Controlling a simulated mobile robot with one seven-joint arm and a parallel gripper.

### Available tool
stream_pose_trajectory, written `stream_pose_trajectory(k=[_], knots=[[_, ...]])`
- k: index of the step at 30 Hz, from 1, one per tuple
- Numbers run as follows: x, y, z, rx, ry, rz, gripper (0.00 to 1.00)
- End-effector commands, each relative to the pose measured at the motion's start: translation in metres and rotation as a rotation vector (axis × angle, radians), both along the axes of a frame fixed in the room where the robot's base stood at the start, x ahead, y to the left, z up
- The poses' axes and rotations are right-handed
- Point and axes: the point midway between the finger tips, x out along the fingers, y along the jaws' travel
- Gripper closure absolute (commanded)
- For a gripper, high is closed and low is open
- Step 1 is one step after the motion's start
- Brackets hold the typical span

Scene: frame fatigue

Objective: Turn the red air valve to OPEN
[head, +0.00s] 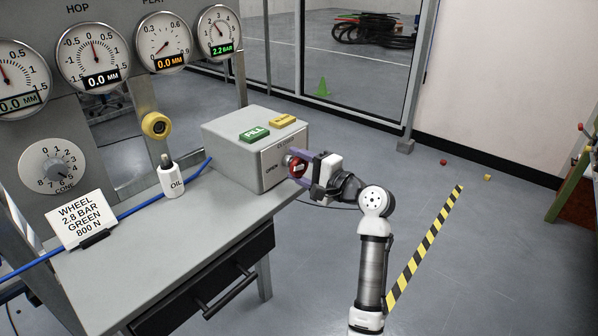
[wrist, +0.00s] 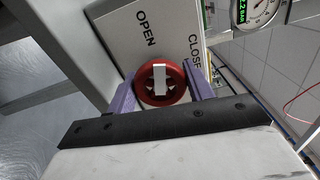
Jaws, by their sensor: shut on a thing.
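The red air valve (head: 298,168) is a round knob on the side of a grey box (head: 240,168), at the end nearest my arm. My gripper (head: 300,165) has purple fingers on either side of it and is shut on it. In the wrist view the valve (wrist: 176,91) shows whole between the fingers, with a white bar across its middle. The bar stands nearly upright in that picture.
A green FILL button (head: 254,132) and a yellow button (head: 282,120) sit on the box. A gauge (head: 218,32) reads 2.2 BAR. An oil bottle (head: 172,180) and a note card (head: 80,220) stand on the bench (head: 170,250). The floor right of my arm is mostly clear.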

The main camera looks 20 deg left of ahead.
Motion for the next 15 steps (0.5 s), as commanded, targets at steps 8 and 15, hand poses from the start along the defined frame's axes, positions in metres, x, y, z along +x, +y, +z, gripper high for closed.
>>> stream_pose_trajectory(k=[8,15], knots=[[-0.0006,0.0001,-0.0038,-0.066,-0.176,0.002,0.71],[-0.0005,0.0001,-0.0029,-0.097,-0.259,0.002,0.71]])
